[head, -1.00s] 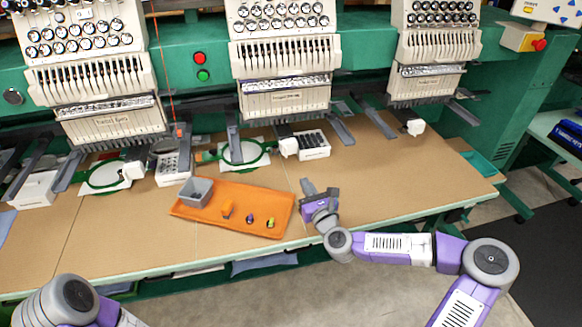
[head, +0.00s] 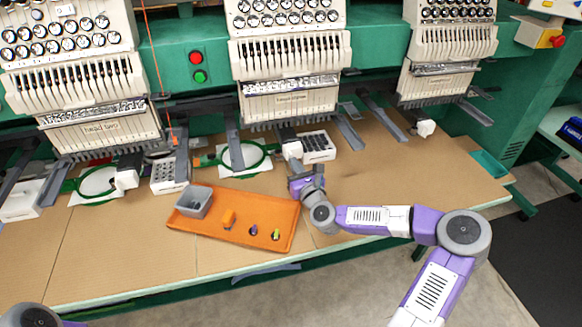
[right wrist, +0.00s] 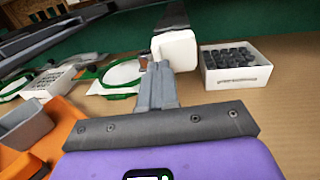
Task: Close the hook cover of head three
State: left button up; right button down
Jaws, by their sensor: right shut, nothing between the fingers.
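The middle machine head (head: 290,100), whose label is small, has a dark arm ending in a white block-shaped hook cover (head: 293,150). The cover also shows in the right wrist view (right wrist: 178,50), just right of my fingertips. I cannot tell how far it stands open. My right gripper (head: 297,165) is just below and in front of the cover. In the right wrist view its fingers (right wrist: 156,68) are together and empty, their tips beside the cover's lower left edge; I cannot tell whether they touch. My left gripper is out of view.
An orange tray (head: 200,231) with a grey bin (head: 193,201) and small items lies left of my right gripper. A white box of dark bobbins (head: 318,147) stands right of the cover. A green hoop (head: 265,152) lies left.

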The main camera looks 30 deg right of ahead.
jog(key=shift+w+a+r, duration=0.1)
jog(key=shift+w+a, duration=0.1)
jog(key=shift+w, duration=0.25)
jog(key=shift+w+a+r+p, duration=0.1)
jog(key=shift+w+a+p, duration=0.15)
jog(key=shift+p, duration=0.05)
jog(key=shift+a+r, duration=0.1)
